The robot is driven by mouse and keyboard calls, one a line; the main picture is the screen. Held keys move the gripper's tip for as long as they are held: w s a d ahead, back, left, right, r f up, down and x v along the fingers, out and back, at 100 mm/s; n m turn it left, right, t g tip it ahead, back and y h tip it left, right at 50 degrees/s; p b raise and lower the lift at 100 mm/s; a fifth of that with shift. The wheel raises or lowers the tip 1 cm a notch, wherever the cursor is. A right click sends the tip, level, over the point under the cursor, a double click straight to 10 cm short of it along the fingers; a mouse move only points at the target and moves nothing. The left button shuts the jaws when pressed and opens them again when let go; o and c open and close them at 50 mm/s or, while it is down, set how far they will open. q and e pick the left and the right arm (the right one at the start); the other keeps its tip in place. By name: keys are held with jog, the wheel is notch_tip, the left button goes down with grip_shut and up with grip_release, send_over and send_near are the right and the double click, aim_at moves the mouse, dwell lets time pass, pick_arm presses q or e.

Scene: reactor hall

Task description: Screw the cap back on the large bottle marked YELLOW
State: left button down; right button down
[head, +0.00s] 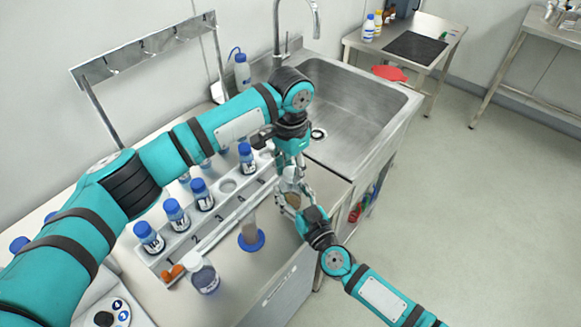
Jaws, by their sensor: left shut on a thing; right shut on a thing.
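My two grippers meet over the right end of the bench. My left gripper (291,178) points down from above and is shut at the top of a small pale bottle (291,199). The cap there is hidden by the fingers. My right gripper (284,203) comes in from the lower right and is shut around the bottle's side. The bottle is mostly covered by both grippers, and its marking cannot be read. I cannot tell how the cap sits on the neck.
A numbered rack (190,238) holds several blue-capped bottles. In front stand a cylinder with a blue base (250,238), a clear container (205,279) and orange pieces (172,273). A sink (345,105) lies behind. A side table (440,32) carries more bottles and a black mat (415,47).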

pick_arm(q)
jog(key=m, duration=0.4)
jog(key=shift+m, duration=0.4)
jog(key=m, duration=0.4)
jog(key=shift+a+m, duration=0.1)
jog(key=shift+m, duration=0.3)
jog(key=c, duration=1)
grip_release()
jog(key=shift+o, duration=0.2)
jog(key=shift+r, duration=2.25)
jog(key=shift+c, duration=0.2)
